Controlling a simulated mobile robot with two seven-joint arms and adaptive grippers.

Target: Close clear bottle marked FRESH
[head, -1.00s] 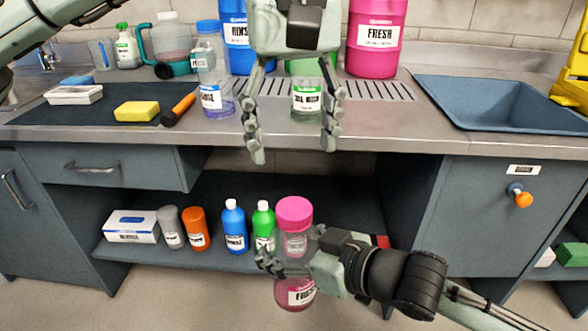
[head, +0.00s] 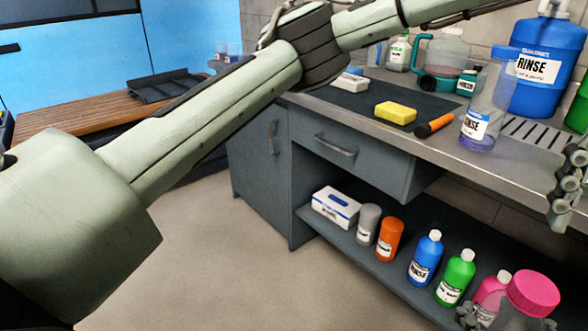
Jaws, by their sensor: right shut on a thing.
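The clear bottle with a wide pink lid (head: 533,291) is at the lower right corner, in front of the shelf. Its body runs out of the picture, so its label is hidden now. The lid sits at its top; I cannot tell how tightly. My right gripper (head: 470,317) is shut on this bottle, with only grey finger parts showing at the bottom edge. My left arm crosses the view from the left. Finger parts of my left gripper (head: 566,186) show at the right edge, in front of the counter; the rest is cut off.
A clear RINSE bottle (head: 481,122), a yellow sponge (head: 396,112) and an orange-handled tool (head: 435,125) are on the counter. The lower shelf holds a white box (head: 335,206) and several bottles, including a blue one (head: 425,258) and a green one (head: 455,278). Floor at left is clear.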

